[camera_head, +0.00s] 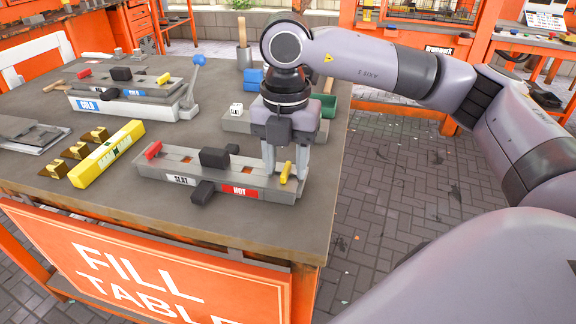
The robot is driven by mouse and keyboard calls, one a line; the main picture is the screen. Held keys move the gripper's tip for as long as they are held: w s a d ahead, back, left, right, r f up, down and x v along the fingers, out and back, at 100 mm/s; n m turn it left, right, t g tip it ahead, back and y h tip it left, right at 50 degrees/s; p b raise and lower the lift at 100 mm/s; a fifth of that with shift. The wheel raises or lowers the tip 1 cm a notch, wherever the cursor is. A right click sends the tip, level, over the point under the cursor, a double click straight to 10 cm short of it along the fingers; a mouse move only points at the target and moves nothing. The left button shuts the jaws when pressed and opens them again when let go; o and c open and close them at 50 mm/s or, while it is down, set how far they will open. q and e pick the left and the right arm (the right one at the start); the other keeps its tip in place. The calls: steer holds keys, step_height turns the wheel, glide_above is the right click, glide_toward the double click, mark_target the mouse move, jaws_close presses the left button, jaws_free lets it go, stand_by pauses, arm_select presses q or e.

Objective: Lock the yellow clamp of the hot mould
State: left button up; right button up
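The hot mould (215,181) is a long grey block with a red HOT label and a SLAT label, near the front edge of the table. Its yellow clamp (286,173) is a small yellow lever at the right end. A red clamp (153,150) is at the left end, and a black block (214,158) sits in the middle. My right gripper (286,172) points down over the right end, with its fingers apart on either side of the yellow clamp. I cannot tell whether a finger touches it. My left gripper is not in view.
A cold mould (125,105) with a blue-knobbed lever (198,62) stands behind. A yellow level-like bar (107,153) and brass pieces (75,151) lie left. The table's right edge is close.

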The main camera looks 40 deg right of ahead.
step_height(320, 180, up, 7)
steer(key=p, duration=0.5)
stand_by(0.7)
